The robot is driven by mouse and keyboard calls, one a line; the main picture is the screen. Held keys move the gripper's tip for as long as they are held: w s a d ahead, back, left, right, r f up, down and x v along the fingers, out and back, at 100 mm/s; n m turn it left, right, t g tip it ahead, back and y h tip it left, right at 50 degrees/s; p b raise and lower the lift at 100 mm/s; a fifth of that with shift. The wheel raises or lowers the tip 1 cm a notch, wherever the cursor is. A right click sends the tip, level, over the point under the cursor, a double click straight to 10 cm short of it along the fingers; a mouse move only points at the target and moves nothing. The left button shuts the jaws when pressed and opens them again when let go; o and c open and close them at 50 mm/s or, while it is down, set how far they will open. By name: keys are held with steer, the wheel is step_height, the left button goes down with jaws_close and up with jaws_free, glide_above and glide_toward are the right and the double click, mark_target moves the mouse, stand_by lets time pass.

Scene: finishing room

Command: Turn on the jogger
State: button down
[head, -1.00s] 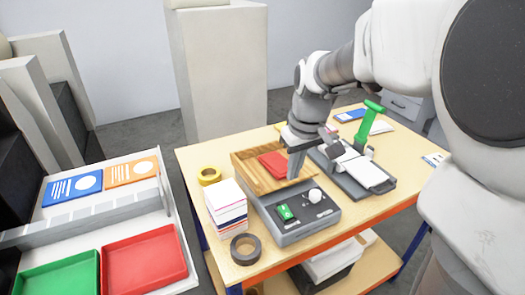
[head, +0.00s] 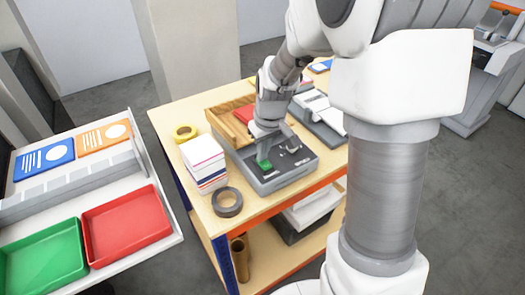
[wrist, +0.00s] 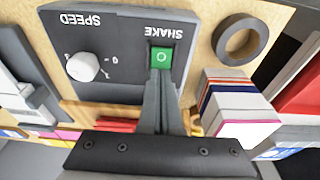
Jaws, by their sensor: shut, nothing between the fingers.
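The jogger's grey control box (head: 288,181) sits at the table's front edge, with its wooden tray (head: 226,126) behind it. Its green switch (wrist: 161,57) is marked SHAKE and shows a small round mark; it also shows in the head view (head: 263,168). A white SPEED knob (wrist: 83,66) stands apart from the switch on the same panel. My gripper (wrist: 160,74) is shut and empty, pointing down at the panel. Its fingertips are right at the switch's edge and cover part of it. I cannot tell whether they touch it.
A paper stack (head: 204,160) and a dark tape roll (head: 227,203) stand left of the box; a yellow roll (head: 186,132) lies farther back. A red pad (head: 243,113) lies in the tray. Another device (head: 325,108) stands to the right. Red (head: 127,226) and green (head: 43,262) trays are at left.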

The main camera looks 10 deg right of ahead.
steer(key=shift+w+a+p, duration=0.1)
steer(key=shift+w+p, duration=0.05)
steer(key=shift+p, duration=0.35)
steer(key=shift+f+g, duration=0.25)
steer(key=shift+g, duration=0.05)
steer(key=shift+s+d, duration=0.3)
steer(key=shift+s, duration=0.6)
